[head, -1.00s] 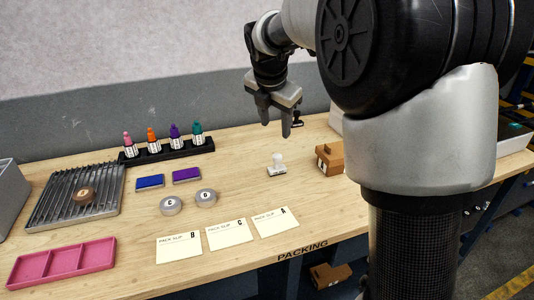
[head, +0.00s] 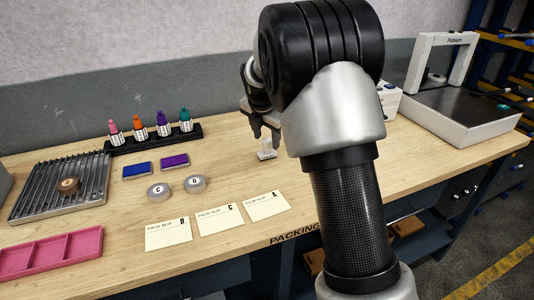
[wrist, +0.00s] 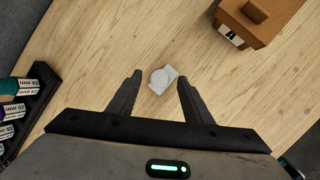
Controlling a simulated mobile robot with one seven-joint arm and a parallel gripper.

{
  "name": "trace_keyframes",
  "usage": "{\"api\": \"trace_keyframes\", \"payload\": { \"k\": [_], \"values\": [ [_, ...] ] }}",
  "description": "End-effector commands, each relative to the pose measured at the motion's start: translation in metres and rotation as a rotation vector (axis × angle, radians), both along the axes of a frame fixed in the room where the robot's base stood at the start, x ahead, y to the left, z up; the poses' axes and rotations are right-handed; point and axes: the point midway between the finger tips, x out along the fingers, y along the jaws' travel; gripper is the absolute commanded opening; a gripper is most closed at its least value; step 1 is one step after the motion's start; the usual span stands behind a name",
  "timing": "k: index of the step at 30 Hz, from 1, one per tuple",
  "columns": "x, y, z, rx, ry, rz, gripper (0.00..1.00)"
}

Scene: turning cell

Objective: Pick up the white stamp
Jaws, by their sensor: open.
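The white stamp (head: 267,152) stands upright on the wooden table, seen just below my gripper in the head view. In the wrist view the stamp (wrist: 162,79) shows from above as a round white handle on a squarish base. My gripper (head: 266,138) is open, with its fingers pointing down over the stamp. In the wrist view my gripper (wrist: 160,82) has one finger on each side of the stamp, with gaps on both sides. I cannot tell how far the fingertips are above the table.
A brown box (wrist: 257,18) sits near the stamp. A black rack (head: 155,138) of colored bottles is at the back left. Ink pads (head: 174,160), round tins (head: 195,184) and paper slips (head: 219,221) lie left and in front. Bare wood surrounds the stamp.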

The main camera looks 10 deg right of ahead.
Motion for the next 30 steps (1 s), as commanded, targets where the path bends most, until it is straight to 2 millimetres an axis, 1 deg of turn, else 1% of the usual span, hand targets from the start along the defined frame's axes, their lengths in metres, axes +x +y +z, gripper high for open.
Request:
{"api": "trace_keyframes", "payload": {
  "k": [1, 3, 10, 11, 18, 19, 26, 28, 30],
  "values": [
    [0.002, -0.001, -0.006, 0.0, 0.001, -0.001, 0.46],
    [0.004, -0.001, -0.009, 0.0, 0.0, -0.001, 0.46],
    [0.005, -0.002, -0.01, 0.0, -0.002, -0.001, 0.46],
    [0.005, -0.002, -0.01, 0.0, -0.002, -0.001, 0.42],
    [0.005, -0.002, -0.01, 0.0, -0.002, -0.001, 0.02],
    [0.005, -0.002, -0.01, 0.001, -0.001, -0.001, 0.0],
    [0.005, -0.002, -0.009, 0.0, -0.002, -0.001, 0.0],
    [0.005, -0.002, -0.007, 0.001, -0.002, -0.001, 0.0],
    [0.006, -0.002, 0.001, 0.001, -0.004, -0.001, 0.0]
  ]
}}
